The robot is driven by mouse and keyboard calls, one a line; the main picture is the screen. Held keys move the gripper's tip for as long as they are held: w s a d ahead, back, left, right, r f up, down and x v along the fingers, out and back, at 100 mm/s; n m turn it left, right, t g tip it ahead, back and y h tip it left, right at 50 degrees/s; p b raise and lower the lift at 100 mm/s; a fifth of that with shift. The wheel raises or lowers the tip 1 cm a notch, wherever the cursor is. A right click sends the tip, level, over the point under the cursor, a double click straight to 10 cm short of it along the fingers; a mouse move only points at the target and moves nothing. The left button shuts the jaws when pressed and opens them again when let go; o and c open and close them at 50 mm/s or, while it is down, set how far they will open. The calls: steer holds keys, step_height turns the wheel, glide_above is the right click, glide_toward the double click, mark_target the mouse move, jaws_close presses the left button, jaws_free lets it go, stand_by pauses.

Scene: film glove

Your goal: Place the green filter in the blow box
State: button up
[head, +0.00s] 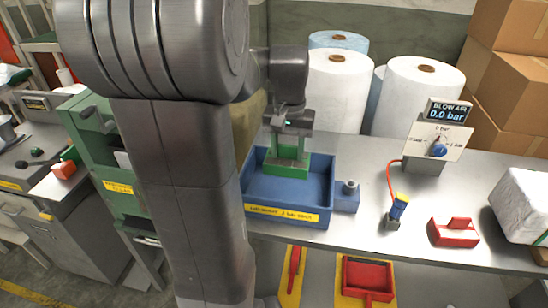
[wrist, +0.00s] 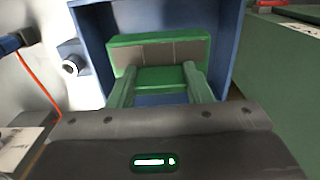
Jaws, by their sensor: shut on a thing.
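The green filter (head: 287,166) is a green block with an upright part. In the wrist view the filter (wrist: 160,80) shows a grey-brown band across its upright part. My gripper (head: 291,128) is shut on it, with one finger on either side in the wrist view. The blow box (head: 322,188) is an open blue tray with a yellow label on its front wall. In the head view the filter appears inside the box outline, near its back part. Whether it touches the floor of the box I cannot tell. The blue walls (wrist: 225,45) surround the filter in the wrist view.
A blow air gauge panel (head: 437,139) reads 0.0 bar. A blue and yellow nozzle (head: 399,206) on a red hose and a red block (head: 453,232) stand to the right. White rolls (head: 338,90) stand behind. A green cabinet (head: 98,150) is at the left.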

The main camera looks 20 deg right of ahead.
mark_target(288, 163)
steer(key=shift+w+d+r, duration=0.1)
steer(key=shift+w+d, duration=0.45)
steer(key=shift+w, duration=0.35)
step_height(288, 163, down, 7)
steer(key=shift+w+d+r, duration=0.1)
steer(key=shift+w, duration=0.05)
step_height(288, 163, down, 4)
steer(key=shift+f+p, duration=0.2)
steer(key=shift+p, duration=0.25)
steer(key=shift+w+f, duration=0.1)
steer(key=shift+f, duration=0.15)
steer(key=shift+f, duration=0.1)
steer(key=shift+f, duration=0.15)
steer(key=o, duration=1)
steer(key=shift+o, duration=0.2)
steer(key=shift+r, duration=0.2)
